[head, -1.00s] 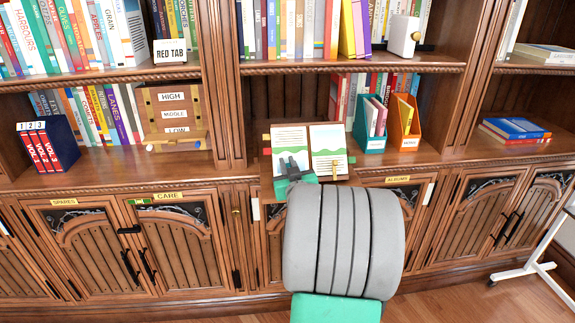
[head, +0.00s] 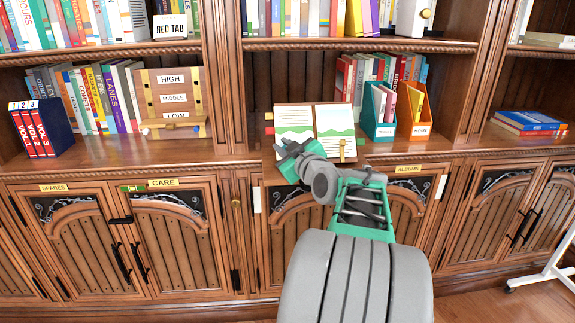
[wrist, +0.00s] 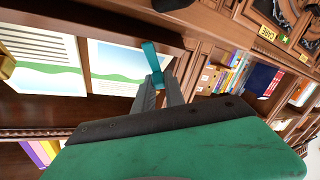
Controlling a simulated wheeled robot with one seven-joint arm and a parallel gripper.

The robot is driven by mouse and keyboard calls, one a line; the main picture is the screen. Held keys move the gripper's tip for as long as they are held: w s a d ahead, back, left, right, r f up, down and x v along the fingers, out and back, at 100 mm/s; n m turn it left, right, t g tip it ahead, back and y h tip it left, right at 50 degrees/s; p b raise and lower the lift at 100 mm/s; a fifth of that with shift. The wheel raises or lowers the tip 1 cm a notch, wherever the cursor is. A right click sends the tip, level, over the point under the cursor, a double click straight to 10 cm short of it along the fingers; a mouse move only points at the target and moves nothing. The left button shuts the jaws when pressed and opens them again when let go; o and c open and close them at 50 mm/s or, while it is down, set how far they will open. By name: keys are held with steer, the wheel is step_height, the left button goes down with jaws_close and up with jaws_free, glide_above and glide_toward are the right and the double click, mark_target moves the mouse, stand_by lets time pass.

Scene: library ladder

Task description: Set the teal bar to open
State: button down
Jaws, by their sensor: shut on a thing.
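The teal bar (wrist: 152,58) is a short flat strip at the tips of my gripper in the wrist view, in front of the edge of the open picture book. My gripper (wrist: 161,88) is shut on its near end. In the head view my gripper (head: 286,152) is at the lower left of the open book (head: 333,120), and I cannot make out the bar apart from the green gripper parts there. The book stands propped on the shelf with text and green-hill pictures on its pages.
A brass clip (head: 342,151) is at the book's lower right. Teal (head: 379,128) and orange (head: 413,130) file holders stand to its right. A wooden box labelled HIGH, MIDDLE, LOW (head: 172,92) is to the left. Cabinet doors (head: 175,235) lie below the shelf.

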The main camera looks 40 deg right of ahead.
mark_target(276, 174)
steer(key=n+y+b, duration=0.1)
steer(key=a+f+n+y+b, duration=0.1)
steer(key=n+b, duration=0.1)
steer(key=shift+f+n+g, duration=0.15)
steer(key=shift+n+g, duration=0.15)
steer(key=shift+a+f+n+g+y+b, duration=0.15)
steer(key=shift+a+n+g+y+b, duration=0.15)
steer(key=shift+n+y+b, duration=0.55)
steer(key=n, duration=0.2)
steer(key=n+g, duration=0.1)
steer(key=shift+a+f+y, duration=0.3)
steer(key=shift+a+y, duration=0.05)
steer(key=shift+s+a+f+n+g+y, duration=0.2)
steer(key=shift+n+g+y, duration=0.1)
steer(key=shift+n, duration=0.35)
steer(key=shift+s+a+f+n+g+y, duration=0.1)
steer(key=shift+a+f+n+g+y, duration=0.15)
steer(key=shift+n, duration=0.35)
steer(key=shift+d, duration=0.1)
steer(key=c, duration=1.4)
jaws_free()
